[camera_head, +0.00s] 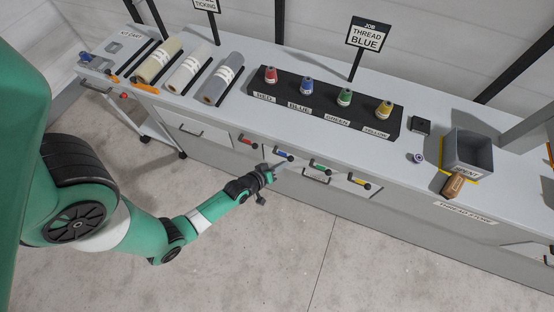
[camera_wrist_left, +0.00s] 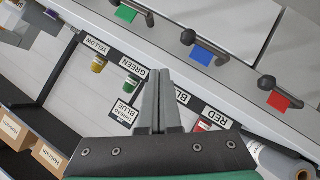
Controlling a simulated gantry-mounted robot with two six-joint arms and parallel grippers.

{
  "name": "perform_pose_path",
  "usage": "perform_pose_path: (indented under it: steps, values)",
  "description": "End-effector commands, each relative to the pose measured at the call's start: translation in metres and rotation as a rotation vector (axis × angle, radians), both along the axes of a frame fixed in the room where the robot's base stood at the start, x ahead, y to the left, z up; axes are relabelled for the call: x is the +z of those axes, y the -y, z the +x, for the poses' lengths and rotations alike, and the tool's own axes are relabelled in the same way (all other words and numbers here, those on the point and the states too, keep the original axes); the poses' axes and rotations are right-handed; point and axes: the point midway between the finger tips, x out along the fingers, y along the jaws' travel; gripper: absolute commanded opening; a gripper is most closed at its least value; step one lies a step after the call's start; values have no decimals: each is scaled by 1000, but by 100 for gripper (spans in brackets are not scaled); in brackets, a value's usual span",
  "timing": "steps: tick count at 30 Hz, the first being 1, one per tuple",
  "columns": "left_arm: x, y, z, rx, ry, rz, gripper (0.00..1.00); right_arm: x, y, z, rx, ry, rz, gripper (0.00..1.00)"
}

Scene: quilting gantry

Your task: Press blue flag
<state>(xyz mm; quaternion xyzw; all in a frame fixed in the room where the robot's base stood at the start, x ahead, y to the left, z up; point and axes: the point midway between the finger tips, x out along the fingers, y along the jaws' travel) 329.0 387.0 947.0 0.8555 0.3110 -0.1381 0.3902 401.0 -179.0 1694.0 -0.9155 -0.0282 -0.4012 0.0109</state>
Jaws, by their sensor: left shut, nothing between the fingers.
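The blue flag (camera_head: 284,154) is a small blue tab beside a black-knobbed lever on the front of the counter, between the red flag (camera_head: 246,140) and the green flag (camera_head: 320,166). My left gripper (camera_head: 279,167) is just in front of and below it, fingers shut and empty. In the left wrist view the shut fingertips (camera_wrist_left: 159,72) point toward the flag row. The blue flag there (camera_wrist_left: 203,54) is to their upper right, with a visible gap in the picture. Whether the fingers touch anything in depth is unclear. My right gripper is not in view.
A yellow flag (camera_head: 359,181) ends the row on the right. A black rack (camera_head: 325,110) holds red, blue, green and yellow spools above. A sign (camera_head: 366,36) reads "JOB THREAD BLUE". A grey SPENT bin (camera_head: 472,151) stands at right. The floor (camera_head: 290,240) in front is clear.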

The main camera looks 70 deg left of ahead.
Motion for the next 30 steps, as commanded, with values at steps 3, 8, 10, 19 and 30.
perform_pose_path:
  steps: [3,8,10,19,30]
  values:
    - [14,13,-11,-4,-1,0,0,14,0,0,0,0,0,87]
    - [19,20,-19,-2,-1,-1,0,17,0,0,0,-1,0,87]
    - [19,21,-20,-1,-1,-1,0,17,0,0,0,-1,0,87]
    - [19,21,-20,0,0,-1,0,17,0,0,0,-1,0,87]
    - [28,26,-14,-19,5,1,0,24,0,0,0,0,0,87]
